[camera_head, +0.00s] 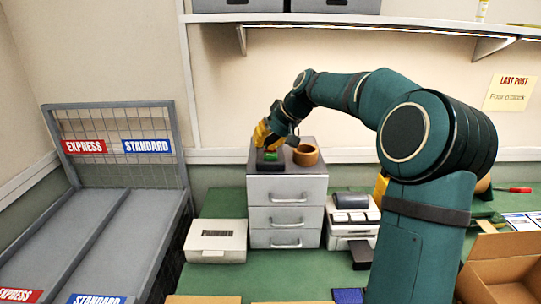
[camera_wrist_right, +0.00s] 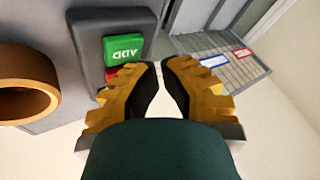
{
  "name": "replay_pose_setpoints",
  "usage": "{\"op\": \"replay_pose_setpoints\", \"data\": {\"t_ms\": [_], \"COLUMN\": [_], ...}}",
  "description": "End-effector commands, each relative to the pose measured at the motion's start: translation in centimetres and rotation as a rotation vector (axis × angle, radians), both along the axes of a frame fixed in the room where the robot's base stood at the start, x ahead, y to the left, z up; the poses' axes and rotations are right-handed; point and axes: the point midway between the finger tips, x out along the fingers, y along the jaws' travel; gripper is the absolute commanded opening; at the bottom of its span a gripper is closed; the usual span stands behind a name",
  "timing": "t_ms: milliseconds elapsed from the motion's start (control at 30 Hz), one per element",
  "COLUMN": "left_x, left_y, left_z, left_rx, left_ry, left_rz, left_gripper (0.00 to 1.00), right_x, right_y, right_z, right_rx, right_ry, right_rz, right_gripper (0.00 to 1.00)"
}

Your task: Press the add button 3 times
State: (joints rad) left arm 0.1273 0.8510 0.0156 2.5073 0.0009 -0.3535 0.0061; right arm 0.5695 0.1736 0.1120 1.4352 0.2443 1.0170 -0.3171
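The add button is a green block marked ADD (camera_wrist_right: 123,48) on a dark grey device (camera_wrist_right: 88,28). The device sits on top of a grey drawer cabinet (camera_head: 287,190), where the green button (camera_head: 270,156) also shows. A red button (camera_wrist_right: 117,76) beside it is partly hidden by a finger. My right gripper (camera_head: 265,137) is just above the device, and its yellow fingers (camera_wrist_right: 160,66) have their tips almost together with nothing between them. The tips are beside the green button in the wrist view; I cannot tell whether they touch it. My left gripper is not in view.
A brown round cup (camera_head: 306,155) stands on the cabinet right of the device. A white box (camera_head: 216,241) is left of the cabinet, and a printer-like machine (camera_head: 352,217) is right of it. Sloped grey racks (camera_head: 60,238) stand at left. A shelf (camera_head: 370,24) runs above.

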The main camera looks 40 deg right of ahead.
Motion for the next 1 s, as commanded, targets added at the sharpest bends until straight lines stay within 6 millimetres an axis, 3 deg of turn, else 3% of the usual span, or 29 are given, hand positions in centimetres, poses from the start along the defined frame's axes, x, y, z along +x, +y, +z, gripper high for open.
{"op": "replay_pose_setpoints", "data": {"t_ms": [1000], "left_x": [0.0], "left_y": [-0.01], "left_z": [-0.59], "left_rx": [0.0], "left_ry": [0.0], "left_rz": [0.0], "left_gripper": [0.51], "right_x": [0.01], "right_y": [0.0], "right_z": [-0.86], "right_rx": [0.0], "right_ry": [0.0], "right_rz": [0.0], "right_gripper": [0.0]}}
